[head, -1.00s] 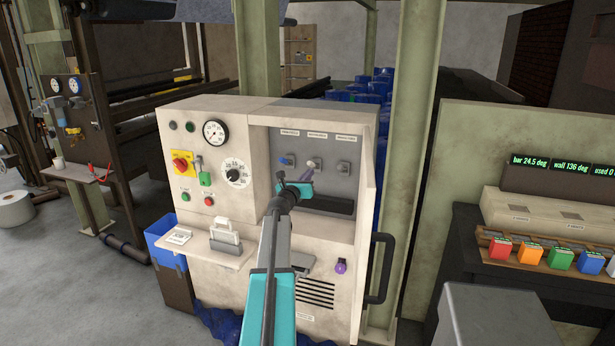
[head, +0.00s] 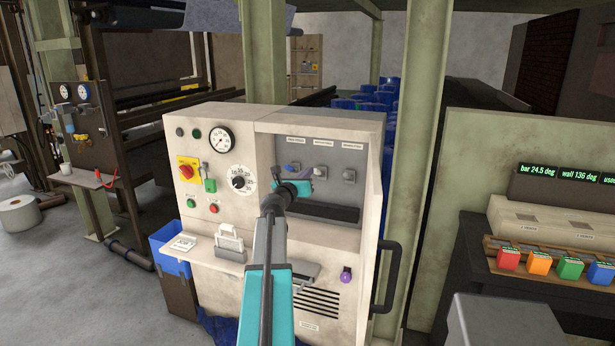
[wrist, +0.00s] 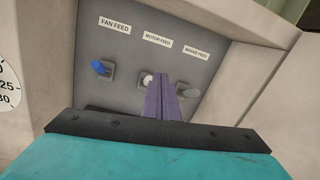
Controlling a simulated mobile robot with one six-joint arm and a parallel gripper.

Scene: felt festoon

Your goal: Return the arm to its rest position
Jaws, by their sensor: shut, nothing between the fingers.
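My gripper (wrist: 161,98) shows in the wrist view as two purple fingers pressed together with nothing between them. It points at the grey recessed panel (wrist: 205,60) of the cream control cabinet. In the head view my gripper (head: 306,174) is small and partly hidden by my own arm, in front of the panel. The panel carries a blue switch (wrist: 101,67) under "FAN FEED", a pale switch (wrist: 147,79) under "MOTOR FEED" and a grey switch (wrist: 186,90) under "BRAKE FEED". The fingers overlap the lower part of the panel between the pale and grey switches; contact cannot be told.
The cream cabinet (head: 222,285) has a gauge, a dial (head: 241,180), a red knob and a fold-out shelf. A dark handle (head: 387,275) juts out at its right. A green post (head: 420,150) stands behind. A blue bin (head: 168,250) is at left. Open floor lies farther left.

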